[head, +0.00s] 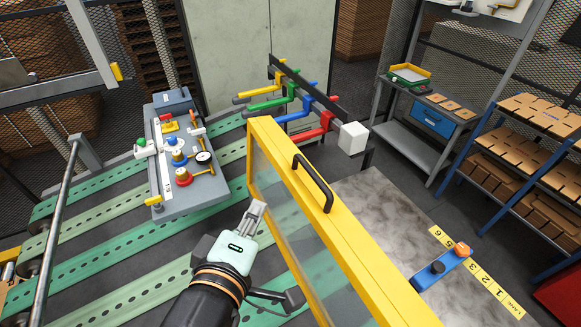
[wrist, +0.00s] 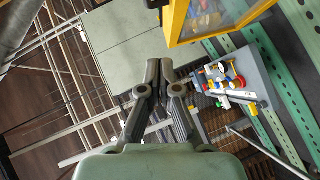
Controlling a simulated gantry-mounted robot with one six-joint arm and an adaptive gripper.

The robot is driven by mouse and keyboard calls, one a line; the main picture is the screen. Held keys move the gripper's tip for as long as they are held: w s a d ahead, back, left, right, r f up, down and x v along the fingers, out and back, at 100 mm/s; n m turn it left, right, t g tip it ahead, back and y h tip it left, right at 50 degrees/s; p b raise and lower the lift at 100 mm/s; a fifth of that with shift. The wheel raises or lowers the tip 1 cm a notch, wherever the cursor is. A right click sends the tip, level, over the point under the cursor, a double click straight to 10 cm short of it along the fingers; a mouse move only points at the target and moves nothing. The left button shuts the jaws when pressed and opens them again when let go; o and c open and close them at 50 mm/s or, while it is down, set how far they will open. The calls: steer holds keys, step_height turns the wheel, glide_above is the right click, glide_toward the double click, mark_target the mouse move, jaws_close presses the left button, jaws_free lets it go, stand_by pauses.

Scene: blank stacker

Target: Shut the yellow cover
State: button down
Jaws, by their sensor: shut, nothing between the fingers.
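The yellow cover (head: 325,231) is a yellow-framed clear panel with a black handle (head: 313,184) on its frame. It stands raised over the green belts in the head view, running from the middle to the bottom edge. My gripper (head: 257,206) is shut and empty, just left of the cover's clear panel in the picture. I cannot tell whether it touches the panel. In the wrist view the closed fingertips of my gripper (wrist: 159,65) are in the middle, and a corner of the yellow cover (wrist: 181,22) shows at the top right.
A grey panel (head: 217,185) with knobs and valves lies on the belts at left. Green, blue and red crank handles (head: 292,101) stand behind the cover. A grey plate (head: 395,222) with a blue selector (head: 441,269) lies right of it. Shelves (head: 520,150) stand at far right.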

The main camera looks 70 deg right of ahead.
steer(key=s+r+g, duration=0.1)
steer(key=p, duration=0.2)
glide_toward(304, 166)
steer(key=w+d, duration=0.3)
steer(key=shift+s+d+f, duration=0.35)
steer(key=shift+s+d, duration=0.1)
steer(key=shift+d, duration=0.15)
steer(key=shift+s+d+f, duration=0.35)
steer(key=shift+s+d, duration=0.05)
steer(key=shift+d, duration=0.2)
steer(key=shift+s+d+f, duration=0.2)
steer(key=shift+d, duration=0.05)
steer(key=shift+d, duration=0.1)
